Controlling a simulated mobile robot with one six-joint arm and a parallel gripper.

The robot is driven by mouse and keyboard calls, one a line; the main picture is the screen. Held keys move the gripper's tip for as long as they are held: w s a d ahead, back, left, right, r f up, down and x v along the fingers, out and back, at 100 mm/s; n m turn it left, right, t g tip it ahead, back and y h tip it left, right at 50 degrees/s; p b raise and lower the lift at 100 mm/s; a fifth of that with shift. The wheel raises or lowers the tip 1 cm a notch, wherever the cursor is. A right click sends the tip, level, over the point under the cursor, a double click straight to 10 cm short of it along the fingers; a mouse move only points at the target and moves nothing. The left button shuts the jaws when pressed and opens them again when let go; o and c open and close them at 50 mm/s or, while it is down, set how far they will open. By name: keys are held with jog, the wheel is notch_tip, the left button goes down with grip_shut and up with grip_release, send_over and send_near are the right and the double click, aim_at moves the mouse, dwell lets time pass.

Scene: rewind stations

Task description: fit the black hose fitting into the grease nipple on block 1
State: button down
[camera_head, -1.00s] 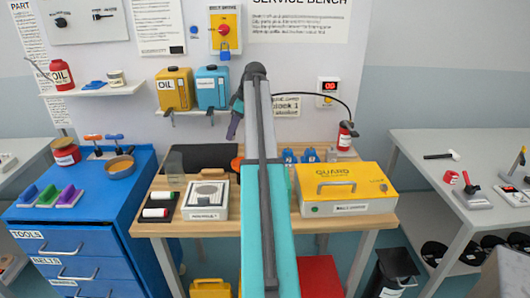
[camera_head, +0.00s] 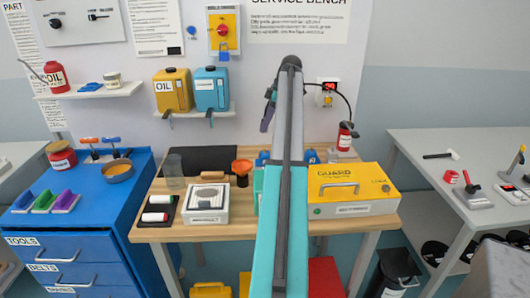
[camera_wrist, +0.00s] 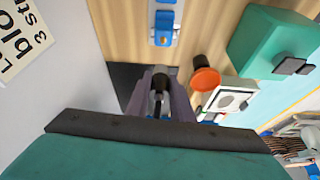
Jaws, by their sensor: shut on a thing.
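My gripper (camera_wrist: 160,98) is shut on the black hose fitting (camera_wrist: 160,82), whose dark end shows between the purple fingers in the wrist view. In the head view my gripper (camera_head: 267,112) hangs above the back of the bench, mostly hidden by my arm. The black hose (camera_head: 343,97) runs from behind my arm to a red canister (camera_head: 345,136). A blue block (camera_wrist: 163,27) on a grey base is ahead of the fingers in the wrist view, apart from the fitting. Blue parts (camera_head: 310,156) show beside my arm. I cannot tell which is block 1 or see its nipple.
A yellow guard case (camera_head: 345,183) is right of my arm on the bench (camera_head: 230,230). An orange funnel (camera_head: 242,168) and a pale boxed device (camera_head: 208,203) stand left. A dark mat (camera_head: 195,158) lies at the back. Oil jugs (camera_head: 173,92) are on the wall shelf.

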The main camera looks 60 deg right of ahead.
jog(key=shift+f+p, duration=0.55)
jog(key=shift+f, duration=2.5)
jog(key=shift+f, duration=0.1)
jog(key=shift+f+p, duration=0.4)
jog(key=shift+f, duration=1.35)
jog(key=shift+f, duration=0.15)
jog(key=c, duration=1.6)
grip_release()
jog(key=shift+o, duration=0.2)
jog(key=b+v, duration=0.2)
jog(key=v, duration=1)
